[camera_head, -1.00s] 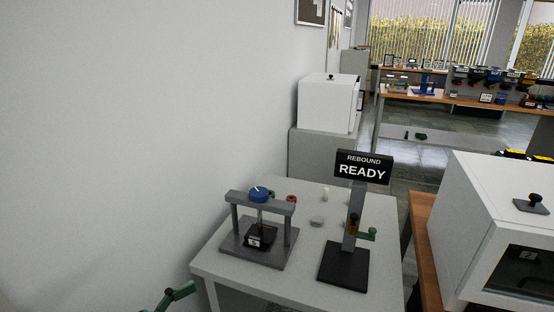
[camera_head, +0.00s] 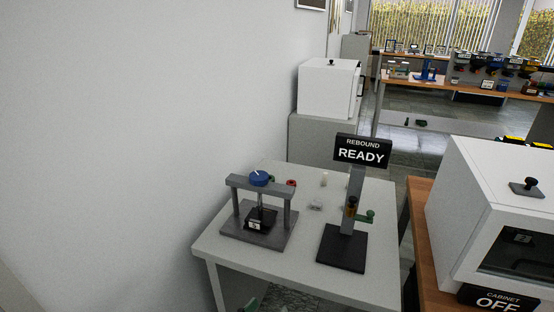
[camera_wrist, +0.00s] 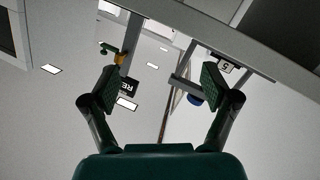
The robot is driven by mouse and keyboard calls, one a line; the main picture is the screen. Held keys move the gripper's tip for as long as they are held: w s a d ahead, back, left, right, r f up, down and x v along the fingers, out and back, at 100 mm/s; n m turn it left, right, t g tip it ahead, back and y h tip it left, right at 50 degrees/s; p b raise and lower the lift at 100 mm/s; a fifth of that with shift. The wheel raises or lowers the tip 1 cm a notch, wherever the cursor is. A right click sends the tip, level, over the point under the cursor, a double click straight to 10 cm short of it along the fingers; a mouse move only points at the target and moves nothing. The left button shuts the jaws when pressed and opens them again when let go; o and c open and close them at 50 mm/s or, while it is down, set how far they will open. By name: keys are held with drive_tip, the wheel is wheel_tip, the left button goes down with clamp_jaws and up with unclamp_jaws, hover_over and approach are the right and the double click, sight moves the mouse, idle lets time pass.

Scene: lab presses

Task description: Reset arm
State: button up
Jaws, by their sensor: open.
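My gripper (camera_wrist: 158,88) shows in the wrist view with its two dark green finger pads spread wide. It is open and nothing is between the pads. In the head view only a small dark green bit, probably of my gripper, shows at the bottom edge, below the table's front. The wrist view is tilted steeply; the rebound device and the press show past the fingers, apart from them.
A grey table (camera_head: 212,246) holds a press with a blue knob (camera_head: 259,178) and a rebound stand whose sign (camera_head: 361,151) reads READY. A white cabinet (camera_head: 470,190) marked OFF stands at right. A white box (camera_head: 326,90) stands behind. A wall fills the left.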

drive_tip(key=s+d+f+n+y, duration=0.4)
drive_tip(key=d+f, duration=0.5)
drive_tip(key=f, duration=0.2)
drive_tip(key=s+d+f+n+g+y, duration=0.15)
drive_tip(key=s+d+f+y, duration=0.4)
drive_tip(key=s, duration=0.55)
drive_tip(key=s+d+r+m+t, duration=0.1)
drive_tip(key=s+d+r, duration=0.2)
drive_tip(key=s+r, duration=0.5)
drive_tip(key=s+d+r+m+t, duration=0.1)
drive_tip(key=s+d+r+m, duration=0.1)
drive_tip(key=s+r, duration=0.6)
drive_tip(key=s+d, duration=0.1)
drive_tip(key=s, duration=0.6)
drive_tip(key=shift+d+t, duration=0.2)
drive_tip(key=shift+t, duration=0.15)
